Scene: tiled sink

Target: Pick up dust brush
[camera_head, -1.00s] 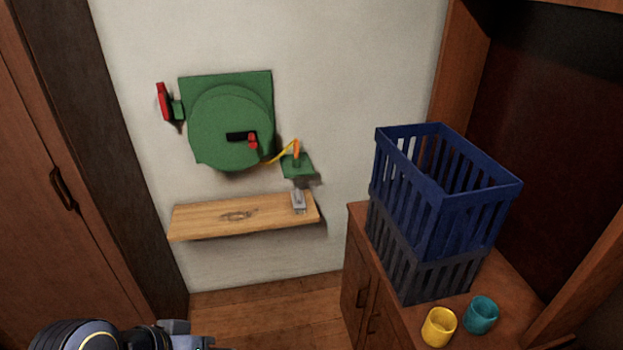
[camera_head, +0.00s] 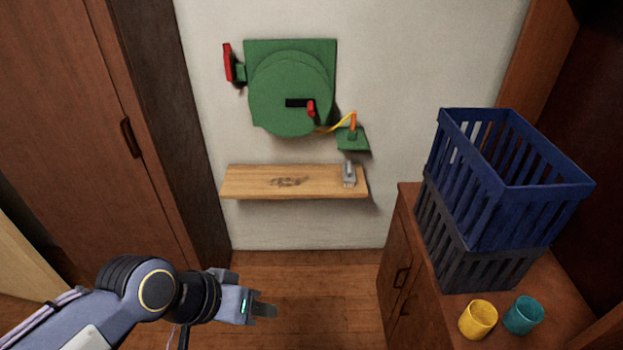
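I cannot make out a clear dust brush in view. A small grey object (camera_head: 349,174) sits at the right end of the wooden wall shelf (camera_head: 245,181), below the green holder; it is too small to tell what it is. My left gripper (camera_head: 256,294) is low in the picture, left of centre, over the floor and well below the shelf. Its two fingers appear spread, with nothing visible between them. My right gripper is out of view.
A green hose reel (camera_head: 290,90) hangs above the shelf. At right, a wooden cabinet (camera_head: 398,240) bears a blue and grey slatted crate (camera_head: 470,215), a yellow cup (camera_head: 478,320) and a teal cup (camera_head: 523,315). A wardrobe (camera_head: 80,120) stands at left. The floor between is clear.

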